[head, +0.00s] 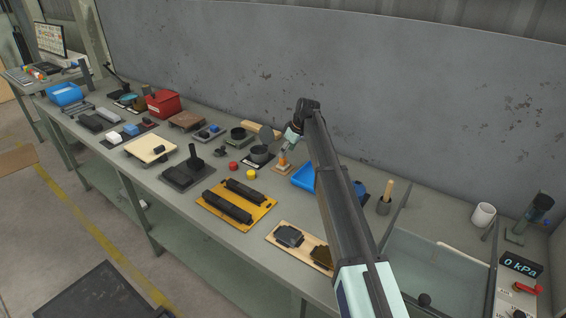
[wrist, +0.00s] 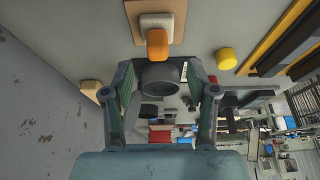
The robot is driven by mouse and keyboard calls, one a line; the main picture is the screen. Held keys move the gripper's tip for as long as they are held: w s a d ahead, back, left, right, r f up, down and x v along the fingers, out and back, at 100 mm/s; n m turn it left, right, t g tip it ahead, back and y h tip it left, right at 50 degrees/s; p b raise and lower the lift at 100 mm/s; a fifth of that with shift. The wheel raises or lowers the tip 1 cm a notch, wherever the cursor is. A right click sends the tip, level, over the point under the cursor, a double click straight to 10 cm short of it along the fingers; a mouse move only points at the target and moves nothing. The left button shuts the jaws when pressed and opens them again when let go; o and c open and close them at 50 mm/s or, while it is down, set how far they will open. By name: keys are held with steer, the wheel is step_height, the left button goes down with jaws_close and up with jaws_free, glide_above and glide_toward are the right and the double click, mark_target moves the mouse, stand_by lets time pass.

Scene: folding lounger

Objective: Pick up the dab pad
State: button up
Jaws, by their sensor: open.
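What looks like the dab pad (head: 283,161), a small orange grip on a pale block, stands on a small wooden board (head: 280,170) at the middle of the bench. In the wrist view the orange and white pad (wrist: 157,42) is at the top centre, on the same board (wrist: 177,29). My gripper (head: 288,151) is right by the pad, just above it, in the head view. In the wrist view my gripper (wrist: 161,72) has its two fingers spread apart, with nothing held between them. The pad lies just beyond the fingertips; I cannot tell whether they touch.
A dark round cup (head: 259,154) stands just left of the board, and a blue tray (head: 303,177) lies close to the right. A yellow knob (head: 251,174) and a red ball (head: 233,166) are in front. The grey wall (head: 400,110) rises behind the bench.

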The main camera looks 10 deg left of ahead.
mark_target(283, 162)
steer(key=shift+w+p+x, duration=0.2)
steer(key=shift+p+x, duration=1)
steer(key=shift+x, duration=1.7)
steer(key=shift+r, duration=0.1)
jaws_close()
